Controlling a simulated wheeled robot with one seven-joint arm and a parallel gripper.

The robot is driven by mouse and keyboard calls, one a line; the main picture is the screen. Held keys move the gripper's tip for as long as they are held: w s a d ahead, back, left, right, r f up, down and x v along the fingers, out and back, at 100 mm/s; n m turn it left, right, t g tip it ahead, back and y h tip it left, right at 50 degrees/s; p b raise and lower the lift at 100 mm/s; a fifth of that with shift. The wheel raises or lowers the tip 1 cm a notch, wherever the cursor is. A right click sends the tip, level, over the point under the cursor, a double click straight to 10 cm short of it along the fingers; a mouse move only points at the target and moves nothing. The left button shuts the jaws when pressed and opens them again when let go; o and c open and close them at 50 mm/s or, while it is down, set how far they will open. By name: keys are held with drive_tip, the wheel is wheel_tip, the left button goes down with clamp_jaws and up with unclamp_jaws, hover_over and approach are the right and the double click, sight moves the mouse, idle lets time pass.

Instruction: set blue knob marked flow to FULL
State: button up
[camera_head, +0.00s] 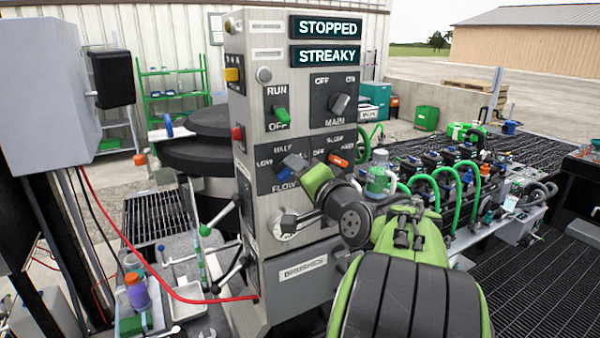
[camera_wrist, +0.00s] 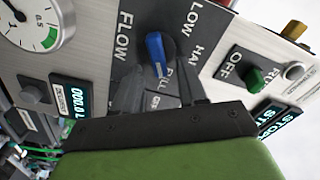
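The blue knob (camera_head: 294,161) sits on the dark FLOW plate of the grey control panel (camera_head: 262,215). It also shows in the wrist view (camera_wrist: 156,52), with a white mark on its lower end, which points toward the FULL label. LOW and HALF are printed along the plate's right side there. My gripper (camera_wrist: 160,78) reaches toward the plate, its two dark fingers apart, with the label visible between them. In the head view my gripper (camera_head: 308,172) hides the knob's right side.
The panel displays read STOPPED (camera_head: 326,27) and STREAKY (camera_head: 326,55). A green RUN/OFF knob (camera_head: 281,115), a grey MAIN knob (camera_head: 339,103) and an orange knob (camera_head: 338,160) are close by. A gauge (camera_wrist: 33,22) shows in the wrist view.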

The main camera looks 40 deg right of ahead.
drive_tip(key=shift+s, duration=0.1)
drive_tip(key=b+v, duration=0.3)
drive_tip(key=v, duration=1.2)
drive_tip(key=shift+s+a+b, duration=0.2)
drive_tip(key=shift+s+b, duration=0.1)
